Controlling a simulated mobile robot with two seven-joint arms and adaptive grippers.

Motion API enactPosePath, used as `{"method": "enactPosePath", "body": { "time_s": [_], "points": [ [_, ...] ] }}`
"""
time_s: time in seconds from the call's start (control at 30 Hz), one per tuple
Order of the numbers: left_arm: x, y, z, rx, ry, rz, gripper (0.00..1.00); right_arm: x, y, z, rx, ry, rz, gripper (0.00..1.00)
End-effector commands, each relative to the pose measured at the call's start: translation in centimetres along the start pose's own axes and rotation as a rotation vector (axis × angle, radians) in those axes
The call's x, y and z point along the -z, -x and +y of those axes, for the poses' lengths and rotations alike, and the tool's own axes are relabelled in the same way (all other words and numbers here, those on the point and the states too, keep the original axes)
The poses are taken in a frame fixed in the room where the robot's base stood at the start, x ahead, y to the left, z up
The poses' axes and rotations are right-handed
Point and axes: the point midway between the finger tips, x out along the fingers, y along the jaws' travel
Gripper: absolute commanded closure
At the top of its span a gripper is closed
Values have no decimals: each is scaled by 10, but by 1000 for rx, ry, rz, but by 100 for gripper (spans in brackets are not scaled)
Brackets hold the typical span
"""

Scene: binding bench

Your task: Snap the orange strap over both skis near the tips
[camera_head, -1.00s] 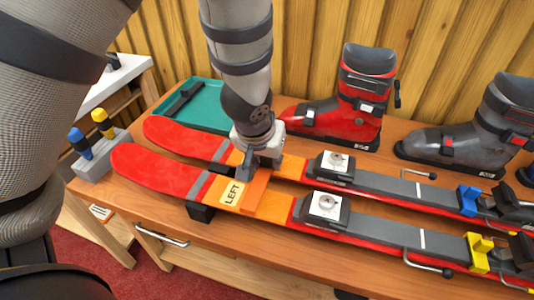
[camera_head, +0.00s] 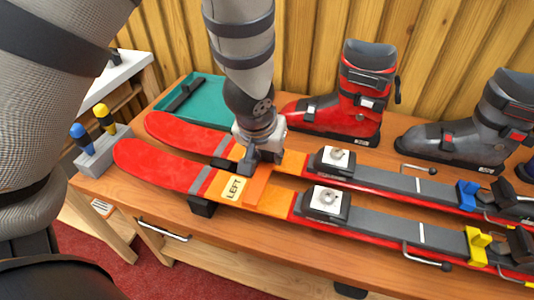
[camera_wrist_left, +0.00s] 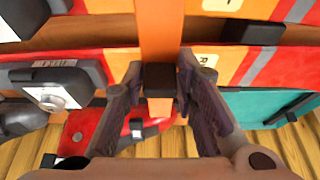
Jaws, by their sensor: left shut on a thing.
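Two red and orange skis lie side by side on the bench. The near ski (camera_head: 160,170) carries a LEFT label, and the far ski (camera_head: 185,132) lies behind it. The orange strap (camera_head: 257,188) lies across the near ski's orange band and runs toward the far ski; it also shows in the left wrist view (camera_wrist_left: 160,30). My left gripper (camera_head: 258,160) points down over the far ski, shut on the strap's dark end block (camera_wrist_left: 160,80). The gripper hides the strap's far end in the head view. My right gripper is not in view.
A teal tray (camera_head: 207,118) sits behind the tips. A red boot (camera_head: 350,115) and a grey boot (camera_head: 465,145) stand behind the skis. A holder (camera_head: 100,155) with blue and yellow handled tools is at the left. Bindings (camera_head: 325,205) sit right of the strap.

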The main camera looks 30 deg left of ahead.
Motion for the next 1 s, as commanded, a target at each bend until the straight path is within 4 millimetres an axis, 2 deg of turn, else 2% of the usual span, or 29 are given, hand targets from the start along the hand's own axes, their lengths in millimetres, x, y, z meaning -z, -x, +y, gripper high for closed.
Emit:
{"method": "enactPosePath", "body": {
  "time_s": [1.0],
  "points": [
    [-9,-20,0,1,0,-4,100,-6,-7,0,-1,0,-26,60]
  ]
}}
